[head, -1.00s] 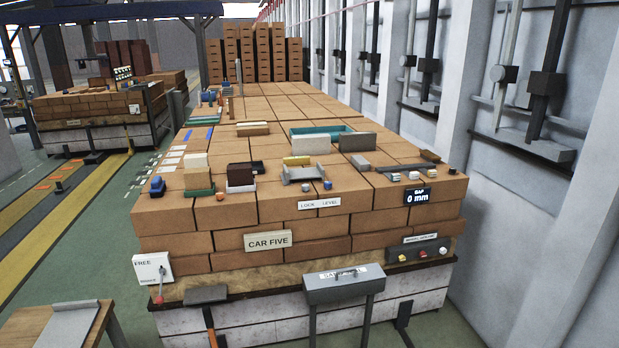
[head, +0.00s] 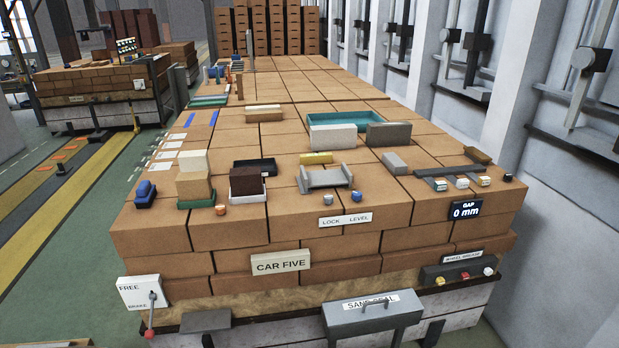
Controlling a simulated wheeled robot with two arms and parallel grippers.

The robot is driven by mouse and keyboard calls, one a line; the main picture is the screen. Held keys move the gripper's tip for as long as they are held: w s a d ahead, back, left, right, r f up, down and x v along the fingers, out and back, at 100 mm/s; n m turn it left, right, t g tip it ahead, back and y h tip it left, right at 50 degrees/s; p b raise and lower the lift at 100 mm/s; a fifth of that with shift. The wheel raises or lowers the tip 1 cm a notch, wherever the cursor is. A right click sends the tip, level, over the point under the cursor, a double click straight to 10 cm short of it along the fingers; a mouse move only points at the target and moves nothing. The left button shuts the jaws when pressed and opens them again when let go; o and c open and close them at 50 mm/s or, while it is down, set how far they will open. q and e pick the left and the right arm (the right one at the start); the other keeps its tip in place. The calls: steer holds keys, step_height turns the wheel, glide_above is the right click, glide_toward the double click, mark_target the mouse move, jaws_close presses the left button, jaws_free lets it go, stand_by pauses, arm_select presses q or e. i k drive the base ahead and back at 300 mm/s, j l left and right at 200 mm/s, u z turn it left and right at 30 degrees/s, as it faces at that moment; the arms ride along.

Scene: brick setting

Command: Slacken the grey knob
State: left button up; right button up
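A small light-grey knob (head: 328,200) stands on the top front edge of the brick stack, just above the word LOCK on a white LOCK LEVEL label (head: 345,219). A blue knob (head: 356,196) stands a little to its right, above LEVEL. A grey bracket-like piece (head: 325,179) sits just behind the two knobs, with a yellow block (head: 316,158) behind it. The knob's turn position is too small to tell. Neither of my grippers is in view.
A grey SAND SEAL box (head: 372,316) juts out at the front, below the CAR FIVE plate (head: 281,263). A brake lever (head: 151,312) is at front left. Loose bricks in a green tray (head: 197,203) and an orange knob (head: 221,210) lie left. A GAP display (head: 466,210) reads 0 mm.

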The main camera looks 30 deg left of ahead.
mark_target(328, 199)
steer(key=i+j, duration=0.15)
steer(key=j, duration=0.2)
steer(key=i+j+u, duration=0.1)
steer(key=j, duration=0.3)
steer(key=i+j, duration=0.15)
steer(key=j, duration=0.2)
steer(key=i+j, duration=0.15)
steer(key=j, duration=0.2)
steer(key=j+u, duration=0.05)
